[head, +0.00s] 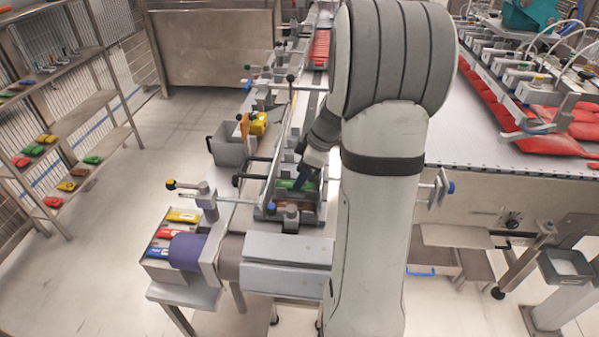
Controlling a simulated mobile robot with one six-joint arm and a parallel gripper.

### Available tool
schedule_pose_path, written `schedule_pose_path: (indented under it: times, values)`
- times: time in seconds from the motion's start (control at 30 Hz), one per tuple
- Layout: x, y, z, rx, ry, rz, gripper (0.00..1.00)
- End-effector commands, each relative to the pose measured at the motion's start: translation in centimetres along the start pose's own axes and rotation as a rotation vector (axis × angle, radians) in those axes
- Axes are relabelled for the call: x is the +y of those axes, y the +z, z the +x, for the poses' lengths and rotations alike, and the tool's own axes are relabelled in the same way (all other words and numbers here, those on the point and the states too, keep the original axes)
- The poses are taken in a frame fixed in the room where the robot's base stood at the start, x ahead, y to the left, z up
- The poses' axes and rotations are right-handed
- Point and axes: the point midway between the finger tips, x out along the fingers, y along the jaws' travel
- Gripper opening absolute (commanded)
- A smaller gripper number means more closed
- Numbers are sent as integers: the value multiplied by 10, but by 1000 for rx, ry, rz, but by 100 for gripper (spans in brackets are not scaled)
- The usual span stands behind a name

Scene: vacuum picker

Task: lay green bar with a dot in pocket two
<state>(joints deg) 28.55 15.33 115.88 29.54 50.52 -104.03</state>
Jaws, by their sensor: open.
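My gripper (303,178) is at the end of my arm, low over the narrow grey tray (266,203) at the middle of the line. A brown-orange piece (291,214) sits nearer the front of the tray. The pockets' borders and numbers cannot be read.
A tray at front left holds a yellow bar (183,216), a red bar (167,233) and a blue bar (157,252), beside a purple roll (187,251). A grey bin (228,148) stands behind. Rods and black handles flank the tray. Shelves stand far left; the floor between is clear.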

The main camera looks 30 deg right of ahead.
Motion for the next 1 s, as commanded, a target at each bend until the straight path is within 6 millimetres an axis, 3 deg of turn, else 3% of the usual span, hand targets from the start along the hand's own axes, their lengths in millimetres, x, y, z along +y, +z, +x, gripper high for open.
schedule_pose_path:
  times: [0.2,0.4,0.73,1.0]
  values:
    - [0,-1,-3,0,0,1,50]
    - [0,-7,-18,0,-1,1,50]
    - [1,-3,-94,0,6,1,50]
    - [0,-4,-128,0,2,3,50]
